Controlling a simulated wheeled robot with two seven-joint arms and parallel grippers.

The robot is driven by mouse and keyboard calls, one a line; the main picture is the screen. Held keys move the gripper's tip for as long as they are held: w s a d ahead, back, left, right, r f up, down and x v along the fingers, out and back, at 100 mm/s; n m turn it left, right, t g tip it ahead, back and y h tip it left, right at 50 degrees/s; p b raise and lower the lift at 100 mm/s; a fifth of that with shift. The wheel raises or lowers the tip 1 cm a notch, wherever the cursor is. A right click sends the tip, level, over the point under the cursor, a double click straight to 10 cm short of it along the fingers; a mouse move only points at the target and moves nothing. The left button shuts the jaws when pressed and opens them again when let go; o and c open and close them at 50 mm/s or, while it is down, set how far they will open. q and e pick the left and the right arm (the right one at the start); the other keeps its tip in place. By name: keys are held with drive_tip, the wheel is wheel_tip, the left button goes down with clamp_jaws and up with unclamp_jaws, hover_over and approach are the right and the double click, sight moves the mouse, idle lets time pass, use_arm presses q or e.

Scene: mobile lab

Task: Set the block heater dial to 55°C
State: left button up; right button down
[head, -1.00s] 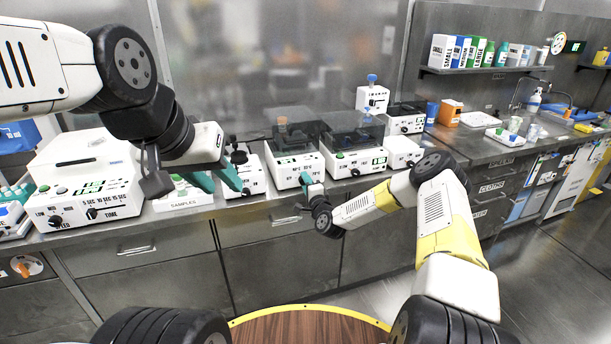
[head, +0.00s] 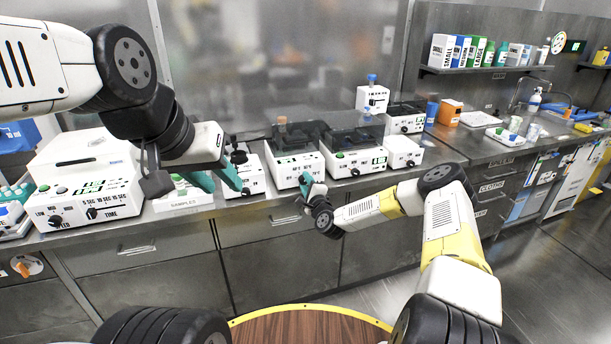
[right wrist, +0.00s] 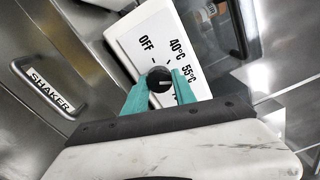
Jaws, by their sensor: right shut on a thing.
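The white block heater (head: 293,172) stands on the bench, left of centre in the head view. In the right wrist view its front panel shows OFF, 40°C and 55°C around a black dial (right wrist: 158,80); a further label is partly hidden. The dial's light mark points to the right, toward the 55°C side; its exact alignment is hard to tell. My right gripper (right wrist: 159,88) is shut on the dial, one teal finger on each side; it also shows at the heater's front in the head view (head: 306,187). My left gripper (head: 222,184) is open and empty, above the bench's front edge.
A white device with a TIME knob (head: 90,195) and a SAMPLES box (head: 183,201) stand left of the heater. Another device with a dark lid (head: 353,155) stands close on its right. A SHAKER-labelled drawer handle (right wrist: 48,90) is below the bench edge.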

drive_tip(key=shift+f, duration=0.1)
drive_tip(key=c, duration=1)
unclamp_jaws()
drive_tip(key=v, duration=0.8)
drive_tip(key=shift+w+a, duration=0.1)
